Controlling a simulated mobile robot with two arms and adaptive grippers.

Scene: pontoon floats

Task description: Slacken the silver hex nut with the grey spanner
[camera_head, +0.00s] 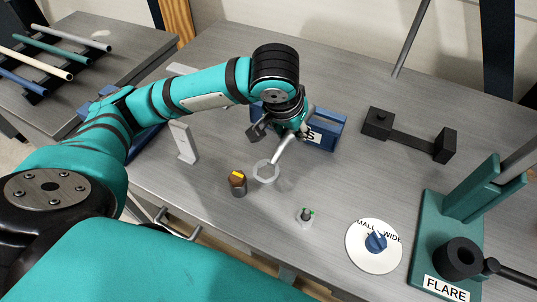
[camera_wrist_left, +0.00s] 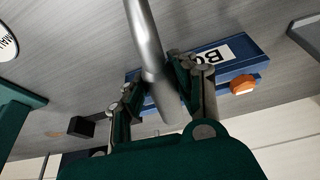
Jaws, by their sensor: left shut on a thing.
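My left gripper (camera_head: 285,132) is shut on the grey spanner (camera_head: 283,152), above the middle of the table. The spanner slants down and left from the fingers toward a pale ring shape (camera_head: 265,171) near the table top; I cannot tell whether the ring touches anything. In the left wrist view the spanner's smooth grey shaft (camera_wrist_left: 147,40) runs between the fingers of the left gripper (camera_wrist_left: 155,98). I cannot make out the silver hex nut for certain. My right gripper is out of view.
A blue box (camera_head: 327,131) stands just behind the gripper. A brown, yellow-topped cylinder (camera_head: 238,184) and a small silver-green piece (camera_head: 305,217) stand nearby. A white dial (camera_head: 373,246), a teal FLARE stand (camera_head: 448,225) and a black fixture (camera_head: 410,137) are to the right.

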